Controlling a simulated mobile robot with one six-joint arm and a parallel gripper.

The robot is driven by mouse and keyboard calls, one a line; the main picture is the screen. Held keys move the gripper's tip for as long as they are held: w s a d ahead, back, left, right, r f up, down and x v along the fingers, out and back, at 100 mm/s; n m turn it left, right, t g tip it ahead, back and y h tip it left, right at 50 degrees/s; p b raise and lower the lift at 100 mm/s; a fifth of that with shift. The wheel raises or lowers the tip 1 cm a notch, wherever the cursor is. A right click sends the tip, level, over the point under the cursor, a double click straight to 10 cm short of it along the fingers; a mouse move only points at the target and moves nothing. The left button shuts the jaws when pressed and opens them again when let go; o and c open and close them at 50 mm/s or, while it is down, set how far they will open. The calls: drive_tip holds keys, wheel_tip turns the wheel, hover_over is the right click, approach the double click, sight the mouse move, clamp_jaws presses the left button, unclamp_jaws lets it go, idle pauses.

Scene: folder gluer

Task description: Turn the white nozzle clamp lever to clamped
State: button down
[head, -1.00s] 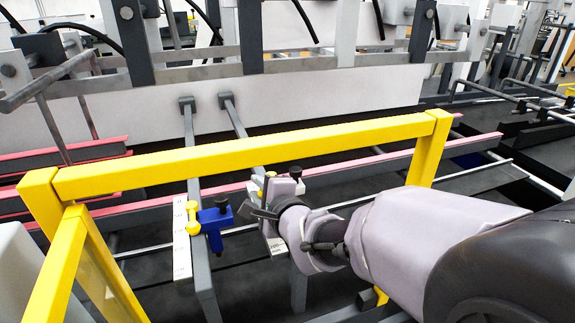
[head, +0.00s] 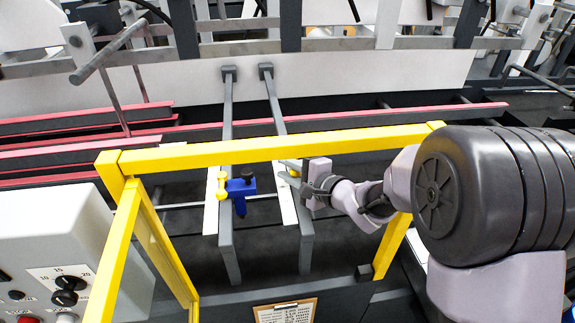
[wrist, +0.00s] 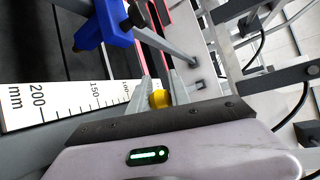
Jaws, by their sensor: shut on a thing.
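A small yellow lever end (wrist: 159,98) sits between the two grey fingers of my gripper (wrist: 161,88) in the wrist view. The fingers are shut on it. In the head view my gripper (head: 287,170) is at the right-hand crossbar, and a bit of yellow (head: 293,173) shows at its fingers. I take this yellow piece for the white nozzle clamp lever; the white nozzle body is hidden by my gripper, so the lever's angle cannot be read. The blue nozzle clamp (head: 240,187) with its own yellow lever (head: 222,185) stands on the left-hand crossbar, apart from my gripper.
A yellow guard frame (head: 270,148) spans in front of the bars, with my arm reaching past its right end. A millimetre scale (wrist: 70,103) lies beside the gripper. A control box (head: 50,225) stands at left, and a clipboard (head: 285,312) is at the bottom.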

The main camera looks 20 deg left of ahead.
drive_tip(key=c, duration=1.5)
unclamp_jaws()
drive_tip(key=shift+a, duration=0.1)
drive_tip(key=o, duration=0.3)
drive_tip(key=shift+w+a, duration=0.1)
drive_tip(key=shift+w, duration=0.05)
drive_tip(key=p+v, duration=0.5)
drive_tip(key=v, duration=1.2)
drive_tip(key=shift+d, duration=0.25)
drive_tip(key=shift+r, duration=0.15)
